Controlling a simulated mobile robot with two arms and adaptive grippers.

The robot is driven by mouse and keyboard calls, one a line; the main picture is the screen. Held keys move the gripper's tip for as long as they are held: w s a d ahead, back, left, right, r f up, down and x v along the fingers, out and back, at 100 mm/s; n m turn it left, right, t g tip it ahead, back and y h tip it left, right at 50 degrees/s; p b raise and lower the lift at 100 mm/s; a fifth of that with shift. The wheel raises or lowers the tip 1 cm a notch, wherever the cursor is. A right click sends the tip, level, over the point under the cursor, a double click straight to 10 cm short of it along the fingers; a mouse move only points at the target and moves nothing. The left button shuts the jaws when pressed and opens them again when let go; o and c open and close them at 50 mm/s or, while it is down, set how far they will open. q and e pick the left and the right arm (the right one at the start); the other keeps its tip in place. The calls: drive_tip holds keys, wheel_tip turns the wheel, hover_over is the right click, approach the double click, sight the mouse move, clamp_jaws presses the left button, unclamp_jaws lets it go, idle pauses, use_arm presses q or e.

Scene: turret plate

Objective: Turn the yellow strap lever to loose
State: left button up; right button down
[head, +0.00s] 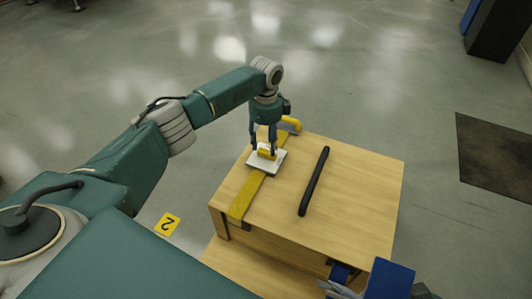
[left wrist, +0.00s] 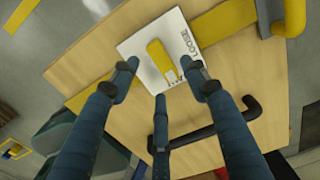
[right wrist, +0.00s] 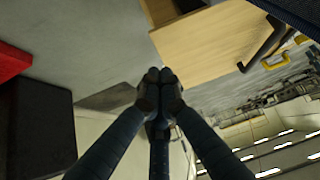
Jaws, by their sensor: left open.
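The yellow lever (head: 268,154) sits on a white plate (head: 262,169) on the wooden box top. In the left wrist view the lever (left wrist: 160,58) lies at a slant across the plate (left wrist: 133,49). The word LOOSE shows near the plate's right edge; a second word by the lever's lower end is partly covered. My left gripper (head: 265,149) points down over the plate, open. In the left wrist view its fingertips (left wrist: 161,76) are spread around the lever's lower part; contact cannot be told. My right gripper (right wrist: 160,85) has its fingertips together and empty, away from the plate.
A yellow strap (head: 245,197) runs across the wooden box top (head: 355,190) under the plate. A black bar handle (head: 314,181) stands right of the plate. A yellow handle (head: 291,124) is at the far edge. The box top's right side is clear.

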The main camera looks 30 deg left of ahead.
sight(266, 153)
use_arm(q)
wheel_tip(266, 153, down, 4)
drive_tip(key=shift+f+b, duration=0.25)
drive_tip(key=shift+b, duration=0.4)
use_arm(e)
drive_tip(key=w+a+r+t+y, duration=0.1)
drive_tip(key=w+a+r+t, duration=0.1)
drive_tip(key=w+r+t, duration=0.2)
wheel_tip(266, 153, up, 2)
drive_tip(key=shift+w+a+r, duration=0.1)
drive_tip(key=shift+w+a, duration=0.15)
drive_tip(key=shift+w, duration=1)
